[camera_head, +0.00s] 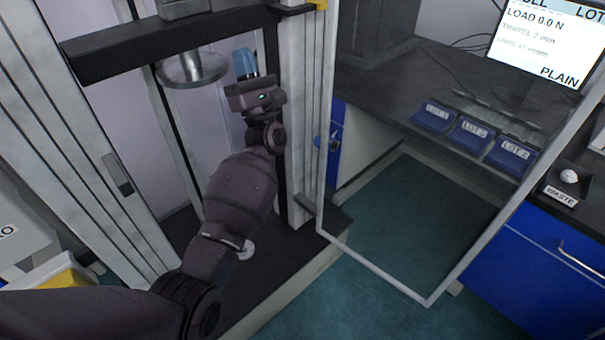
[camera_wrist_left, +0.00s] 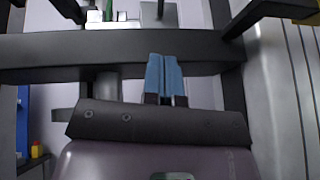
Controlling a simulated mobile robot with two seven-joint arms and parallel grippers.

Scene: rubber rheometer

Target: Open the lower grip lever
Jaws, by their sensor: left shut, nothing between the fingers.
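My left arm reaches from the bottom left into the testing machine's frame. My left gripper (camera_head: 246,64) points up between the machine's columns, its blue fingers shut with nothing between them. The shut fingers also show in the left wrist view (camera_wrist_left: 165,78), in front of a dark crossbeam (camera_wrist_left: 205,52). A round metal disc (camera_head: 194,69) hangs under the crossbeam (camera_head: 160,40), to the left of the gripper in the head view. I cannot make out the lower grip lever in either view. My arm covers part of the machine's base (camera_head: 262,290). My right gripper is not in view.
A clear door with a pale frame (camera_head: 375,274) stands open to the right of the machine. Behind it are blue lot bins (camera_head: 474,136), a screen (camera_head: 540,45) and a waste box (camera_head: 562,190) on dark counters. A light column (camera_head: 297,120) stands close to the right of the gripper.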

